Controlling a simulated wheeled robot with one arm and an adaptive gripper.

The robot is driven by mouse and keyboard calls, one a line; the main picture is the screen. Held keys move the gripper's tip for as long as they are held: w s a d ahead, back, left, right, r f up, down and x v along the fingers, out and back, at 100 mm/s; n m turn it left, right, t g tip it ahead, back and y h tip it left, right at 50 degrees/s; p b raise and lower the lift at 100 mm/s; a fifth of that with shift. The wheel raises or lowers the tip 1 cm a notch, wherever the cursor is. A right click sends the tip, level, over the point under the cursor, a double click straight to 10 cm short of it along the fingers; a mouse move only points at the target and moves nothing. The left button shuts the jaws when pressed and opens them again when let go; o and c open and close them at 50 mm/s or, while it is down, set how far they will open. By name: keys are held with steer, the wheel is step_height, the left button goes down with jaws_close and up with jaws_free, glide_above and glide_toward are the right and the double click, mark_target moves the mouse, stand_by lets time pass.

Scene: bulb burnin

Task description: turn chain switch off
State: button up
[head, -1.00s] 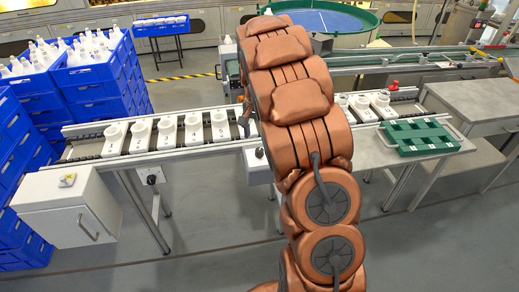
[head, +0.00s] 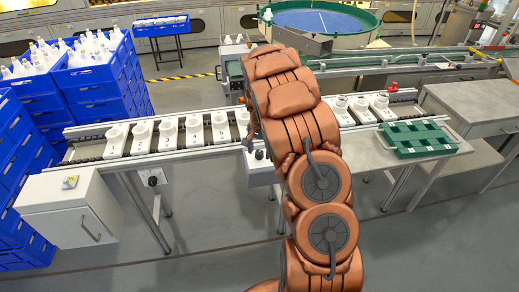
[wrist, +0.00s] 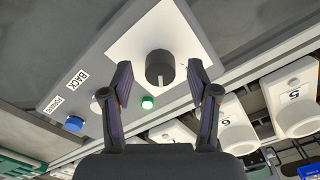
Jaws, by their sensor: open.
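The chain switch appears to be the dark grey round knob (wrist: 160,68) on a white plate (wrist: 128,45) in the wrist view. A pale line marks its face. My gripper (wrist: 160,75) is open, with one finger on each side of the knob and visible gaps. I cannot tell how far its tips are from the panel. A green button (wrist: 147,102) glows beside the knob. In the head view, the control box (head: 262,172) on the conveyor's front is partly hidden by my arm, and the knob cannot be made out.
A white button (wrist: 95,105) and a blue button (wrist: 73,123) sit on the same panel, near "BACK" and "FORWARD" labels. Numbered white holders (head: 142,138) line the conveyor (head: 90,150). A green tray (head: 418,138) lies right; blue crates (head: 92,75) stand left.

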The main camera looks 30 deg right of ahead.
steer(key=shift+f, duration=0.25)
steer(key=shift+c, duration=0.4)
jaws_close()
